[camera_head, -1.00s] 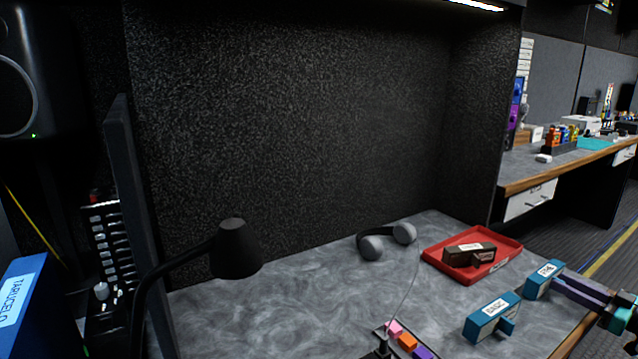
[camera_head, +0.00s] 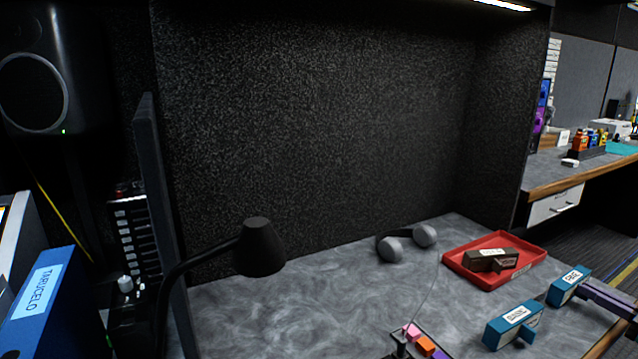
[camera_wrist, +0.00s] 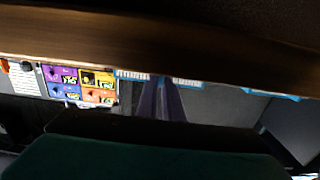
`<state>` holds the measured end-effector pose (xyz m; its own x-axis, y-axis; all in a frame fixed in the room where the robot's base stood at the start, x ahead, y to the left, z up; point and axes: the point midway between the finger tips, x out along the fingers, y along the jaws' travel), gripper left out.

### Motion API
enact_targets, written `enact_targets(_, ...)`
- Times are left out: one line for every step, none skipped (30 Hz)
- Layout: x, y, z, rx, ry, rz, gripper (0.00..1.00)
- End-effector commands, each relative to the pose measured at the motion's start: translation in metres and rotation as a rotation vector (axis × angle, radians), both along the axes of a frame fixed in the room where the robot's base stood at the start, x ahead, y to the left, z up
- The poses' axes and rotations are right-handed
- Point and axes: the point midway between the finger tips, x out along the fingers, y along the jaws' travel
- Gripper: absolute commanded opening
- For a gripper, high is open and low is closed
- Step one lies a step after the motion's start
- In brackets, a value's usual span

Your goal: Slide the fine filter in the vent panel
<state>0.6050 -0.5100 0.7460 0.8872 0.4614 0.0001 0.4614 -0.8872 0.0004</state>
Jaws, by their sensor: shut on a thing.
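My gripper (camera_head: 600,296), with dark purple-grey fingers, is at the right edge of the head view. It is shut on a teal block-shaped filter (camera_head: 568,287) with a white label that seems to read FINE. The filter is at the desk's right side; I cannot tell whether it touches the desk. In the wrist view the fingers (camera_wrist: 160,98) reach up to the teal filter (camera_wrist: 187,82), partly hidden by them. A second teal filter (camera_head: 512,327) with a white label and a side grip sits nearby. I cannot make out the vent panel.
A red tray (camera_head: 530,245) holds a dark labelled block (camera_head: 490,260). Grey headphones (camera_head: 405,245), a black lamp (camera_head: 258,250) and a holder with coloured blocks (camera_head: 425,344) are on the marbled desk. The desk's middle (camera_head: 350,290) is clear. A wooden edge (camera_wrist: 150,35) crosses the wrist view.

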Motion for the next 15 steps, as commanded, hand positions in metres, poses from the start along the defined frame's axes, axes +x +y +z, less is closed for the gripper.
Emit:
enact_targets(0.000,0.000,0.003,-0.001,0.000,0.000,0.00)
enact_targets(0.000,0.000,0.004,-0.001,0.000,0.000,0.00)
enact_targets(0.000,0.000,0.005,-0.001,0.000,0.000,0.00)
enact_targets(0.000,0.000,0.006,-0.001,0.000,0.000,0.00)
enact_targets(0.000,0.000,0.007,-0.001,0.000,0.000,0.00)
enact_targets(0.000,0.000,0.008,0.000,0.000,0.000,0.00)
enact_targets(0.000,0.000,0.009,0.000,0.000,0.000,0.00)
enact_targets(0.000,0.000,0.010,0.000,0.000,0.000,0.00)
enact_targets(0.000,0.000,0.011,0.000,0.000,0.000,0.00)
enact_targets(0.000,0.000,0.012,0.000,0.000,0.000,0.00)
enact_targets(0.000,0.000,0.013,0.000,0.000,0.000,0.00)
enact_targets(0.000,0.000,0.015,0.000,0.000,0.000,0.00)
enact_targets(0.000,0.000,0.015,0.000,0.000,0.000,0.00)
enact_targets(0.000,0.000,0.016,0.000,0.000,0.000,0.00)
enact_targets(0.000,0.000,0.018,0.000,0.000,0.000,0.00)
